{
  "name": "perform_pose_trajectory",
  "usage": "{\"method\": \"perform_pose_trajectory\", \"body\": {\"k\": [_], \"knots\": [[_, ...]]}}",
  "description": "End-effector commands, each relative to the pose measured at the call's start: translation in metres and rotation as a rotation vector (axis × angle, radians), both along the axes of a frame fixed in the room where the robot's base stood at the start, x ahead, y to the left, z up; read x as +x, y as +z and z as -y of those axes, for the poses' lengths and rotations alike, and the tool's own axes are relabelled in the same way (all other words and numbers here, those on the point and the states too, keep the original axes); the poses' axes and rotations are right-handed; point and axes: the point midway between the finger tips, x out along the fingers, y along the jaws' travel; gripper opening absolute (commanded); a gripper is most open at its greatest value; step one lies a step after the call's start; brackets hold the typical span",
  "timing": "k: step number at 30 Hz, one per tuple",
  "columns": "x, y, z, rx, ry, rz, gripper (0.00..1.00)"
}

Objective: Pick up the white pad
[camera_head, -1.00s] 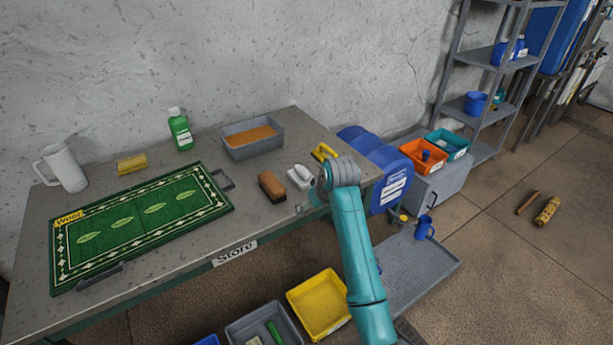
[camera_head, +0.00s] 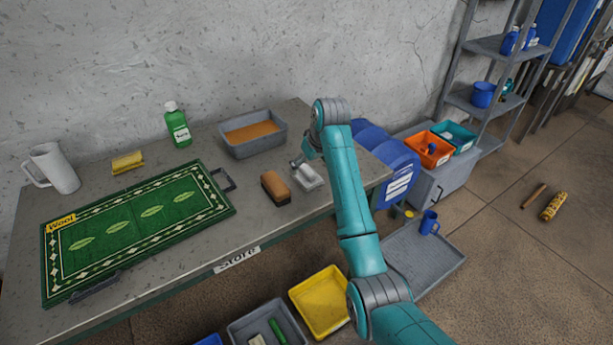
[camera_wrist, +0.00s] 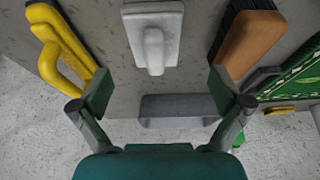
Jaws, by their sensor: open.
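The white pad (camera_head: 311,179) has a raised handle and lies on the worktable near its right end, just right of a brown brush. In the wrist view the pad (camera_wrist: 166,18) is at the top centre, its handle pointing down the picture toward the gap between my fingers. My gripper (camera_wrist: 160,92) is open and empty, with its fingers spread wide and apart from the pad. In the head view, my gripper is by the pad's back edge and mostly hidden behind my arm.
The brown brush (camera_wrist: 250,42) is close on the right and a yellow-handled tool (camera_wrist: 62,50) on the left in the wrist view. A grey tray (camera_head: 235,149) stands behind. A green rug (camera_head: 160,228) fills the table's left part.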

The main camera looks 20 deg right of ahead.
Motion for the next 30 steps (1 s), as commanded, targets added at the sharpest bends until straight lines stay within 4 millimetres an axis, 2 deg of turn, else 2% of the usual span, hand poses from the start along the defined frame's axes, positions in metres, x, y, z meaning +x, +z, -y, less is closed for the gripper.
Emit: {"method": "perform_pose_trajectory", "body": {"k": [7, 15, 25, 26, 30], "knots": [[0.006, -0.016, 0.0, 0.0, 0.0, -0.002, 1.0], [0.021, -0.049, 0.0, 0.0, 0.001, -0.002, 1.0], [0.024, -0.056, -0.001, 0.0, 0.001, 0.0, 1.0], [0.024, -0.056, -0.001, 0.0, 0.001, 0.0, 0.97], [0.024, -0.056, -0.001, 0.0, 0.0, 0.0, 0.62]]}}
